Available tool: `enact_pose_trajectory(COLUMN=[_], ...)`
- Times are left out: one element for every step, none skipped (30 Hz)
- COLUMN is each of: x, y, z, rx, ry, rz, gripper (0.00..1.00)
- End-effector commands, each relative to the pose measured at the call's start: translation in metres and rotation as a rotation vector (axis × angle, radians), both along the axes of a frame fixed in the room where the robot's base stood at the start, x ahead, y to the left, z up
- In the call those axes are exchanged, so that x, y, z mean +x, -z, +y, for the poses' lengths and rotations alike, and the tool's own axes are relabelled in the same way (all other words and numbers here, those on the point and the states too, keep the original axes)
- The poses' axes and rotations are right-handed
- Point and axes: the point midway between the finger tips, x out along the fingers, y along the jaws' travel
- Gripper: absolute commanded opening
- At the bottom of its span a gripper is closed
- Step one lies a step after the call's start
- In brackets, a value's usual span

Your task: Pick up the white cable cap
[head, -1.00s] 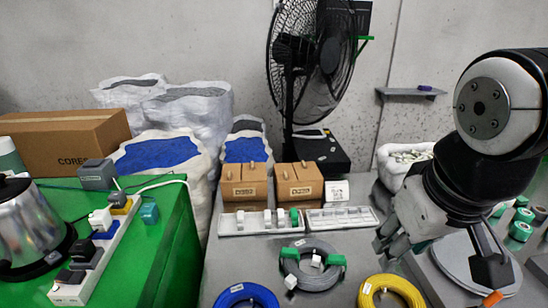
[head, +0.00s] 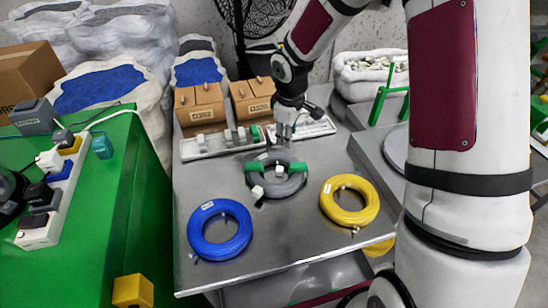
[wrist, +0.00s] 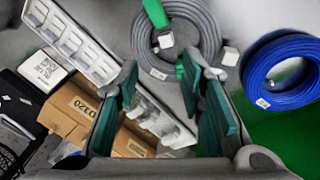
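The grey cable coil (head: 290,186) lies on the metal table with green clips on it. A small white cable cap (head: 257,192) sits at its near left edge, and a second white cap (head: 279,170) sits inside the ring. In the wrist view, white caps show at the coil's edge (wrist: 230,56) and inside the ring (wrist: 165,41). My gripper (head: 287,132) is low over the right white tray, just behind the coil. In the wrist view my gripper (wrist: 160,72) has its green-padded fingers apart, with nothing between them. It is apart from both caps.
A left white tray (head: 188,149) holds small white and green parts; the right tray (head: 318,130) is partly hidden. Cardboard boxes (head: 200,107) stand behind. Blue (head: 219,231) and yellow (head: 350,201) coils lie nearer. The green table (head: 105,215) is at left.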

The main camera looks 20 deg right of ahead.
Motion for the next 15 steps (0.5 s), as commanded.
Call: enact_pose_trajectory(x=[0.005,0.008,0.011,0.013,0.014,0.016,0.017,0.018,0.019,0.019,0.02,0.02,0.021,0.022,0.023], y=[0.017,0.025,0.033,0.038,0.043,0.048,0.05,0.053,0.056,0.059,0.062,0.068,0.073,0.078,0.086], z=[0.003,0.005,0.006,0.007,0.009,0.01,0.01,0.011,0.011,0.012,0.012,0.012,0.012,0.012,0.012], rx=[0.013,0.019,0.026,0.03,0.035,0.039,0.042,0.044,0.045,0.045,0.045,0.045,0.045,0.045,0.045], ry=[-0.022,-0.035,-0.051,-0.061,-0.068,-0.077,-0.081,-0.084,-0.088,-0.09,-0.091,-0.091,-0.091,-0.091,-0.09], rz=[0.011,0.014,0.016,0.017,0.019,0.019,0.019,0.02,0.02,0.021,0.021,0.022,0.022,0.022,0.024], gripper=[0.35,0.35,0.35,0.35,0.35,0.35,0.35,0.35,0.35,0.35,0.35,0.35,0.35,0.35,0.35])
